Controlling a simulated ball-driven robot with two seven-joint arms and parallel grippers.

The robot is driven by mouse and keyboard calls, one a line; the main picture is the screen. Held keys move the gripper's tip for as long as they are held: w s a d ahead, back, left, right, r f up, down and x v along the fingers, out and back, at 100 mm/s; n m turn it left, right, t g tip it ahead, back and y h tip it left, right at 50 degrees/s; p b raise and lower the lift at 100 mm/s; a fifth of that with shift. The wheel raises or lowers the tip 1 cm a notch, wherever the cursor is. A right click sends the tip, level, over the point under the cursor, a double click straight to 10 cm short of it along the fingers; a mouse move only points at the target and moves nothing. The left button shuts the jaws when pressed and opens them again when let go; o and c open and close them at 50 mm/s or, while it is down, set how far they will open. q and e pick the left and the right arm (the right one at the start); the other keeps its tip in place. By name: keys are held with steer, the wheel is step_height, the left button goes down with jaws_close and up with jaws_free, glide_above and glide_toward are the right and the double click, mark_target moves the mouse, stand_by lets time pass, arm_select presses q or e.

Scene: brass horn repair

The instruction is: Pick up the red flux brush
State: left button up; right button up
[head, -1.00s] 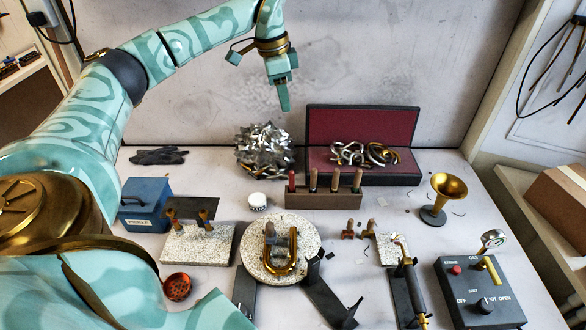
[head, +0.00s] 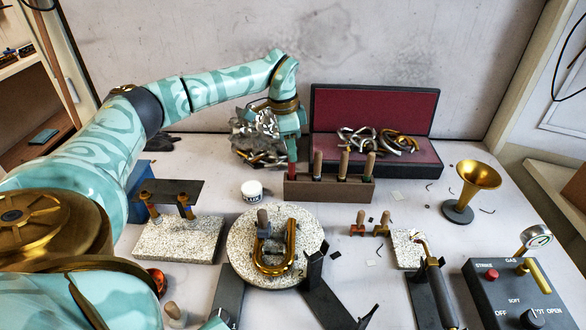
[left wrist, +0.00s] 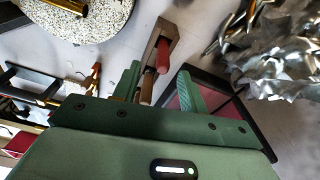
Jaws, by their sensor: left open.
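The red flux brush (head: 292,169) stands handle up at the left end of a brown rack (head: 325,190). Its red handle also shows in the left wrist view (left wrist: 163,56), between the lines of my two fingers and beyond their tips. My left gripper (head: 291,145) points down just above the red handle. In the left wrist view my left gripper (left wrist: 160,82) is open, with nothing held. I cannot tell whether a finger touches the handle. My right gripper is not in view.
Several wooden-handled tools (head: 344,164) stand in the same rack, right of the brush. Crumpled silvery metal (head: 258,135) lies behind left, and a red-lined open case (head: 415,152) behind right. A white flux jar (head: 252,190) stands left of the rack, a round stone plate (head: 238,250) in front.

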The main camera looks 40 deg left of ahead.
arm_select(q)
steer(key=b, duration=0.2)
glide_above(293, 180)
steer(key=f, duration=0.5)
steer(key=shift+w+a+f, duration=0.35)
steer(key=shift+f, duration=0.05)
steer(key=shift+r, duration=0.1)
jaws_close()
